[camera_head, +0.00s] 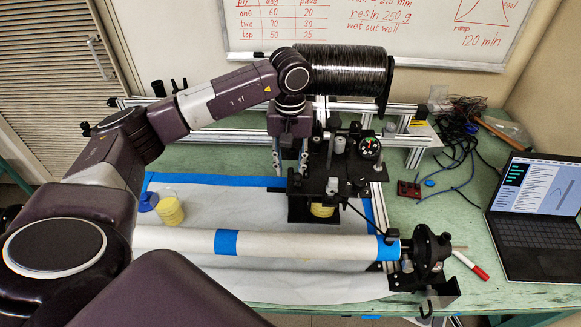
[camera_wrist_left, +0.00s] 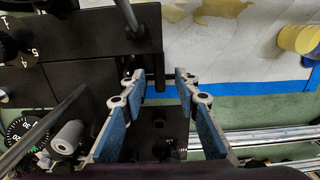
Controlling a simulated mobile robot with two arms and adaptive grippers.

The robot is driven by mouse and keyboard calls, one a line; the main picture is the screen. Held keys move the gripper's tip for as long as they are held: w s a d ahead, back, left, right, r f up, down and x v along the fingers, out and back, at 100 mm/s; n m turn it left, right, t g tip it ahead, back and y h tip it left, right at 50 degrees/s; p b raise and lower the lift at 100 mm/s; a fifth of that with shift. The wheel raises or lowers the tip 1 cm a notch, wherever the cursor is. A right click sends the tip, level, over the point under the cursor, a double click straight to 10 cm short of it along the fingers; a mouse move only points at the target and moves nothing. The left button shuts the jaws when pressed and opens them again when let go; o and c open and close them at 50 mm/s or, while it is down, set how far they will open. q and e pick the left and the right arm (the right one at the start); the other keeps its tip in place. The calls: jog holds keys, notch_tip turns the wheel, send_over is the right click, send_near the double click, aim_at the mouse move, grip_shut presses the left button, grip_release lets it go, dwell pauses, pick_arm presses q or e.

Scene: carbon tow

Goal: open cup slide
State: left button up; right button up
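The black slide unit (camera_head: 338,160) stands on the table at the middle of the head view, with a gauge and knobs on it. A yellow cup (camera_head: 322,210) shows partly under its front. My left gripper (camera_head: 291,168) points down at the unit's left side. In the left wrist view its two blue-padded fingers (camera_wrist_left: 162,84) are apart. A thin black post (camera_wrist_left: 159,68) shows between the fingertips; I cannot tell whether either finger touches it. The black plates (camera_wrist_left: 100,45) of the unit lie beside the fingers. My right gripper is not in view.
A white roller (camera_head: 300,244) with blue tape crosses the front. A black fibre spool (camera_head: 345,70) sits above the rail. A laptop (camera_head: 535,205) and red marker (camera_head: 482,273) lie right.

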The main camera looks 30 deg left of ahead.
pick_arm(q)
jog(key=shift+f, duration=1.05)
jog(key=shift+c, duration=0.3)
grip_shut()
